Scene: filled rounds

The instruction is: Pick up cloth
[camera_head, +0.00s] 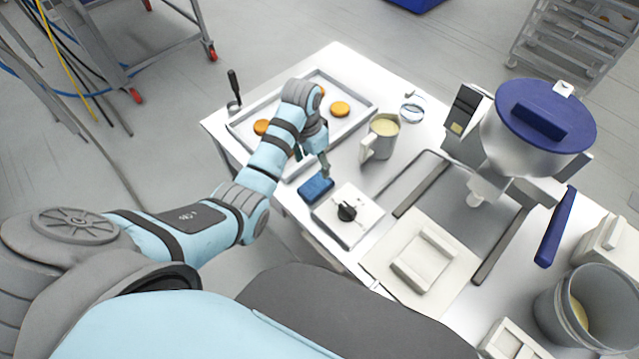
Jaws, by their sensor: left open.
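A blue folded cloth (316,187) lies on the white table near its front left edge. My left gripper (325,172) is open, with its fingertips pointing down just above or at the cloth's upper right part. I cannot tell whether the fingers touch it. My left arm reaches in from the left, over the near edge and partly across the tray. My right gripper is not in view.
Behind are a tray (360,93) with orange-brown rounds and a jug (381,138) with pale filling. A blue-lidded depositor (545,113) stands right. A grey bucket (575,315) is at the lower right.

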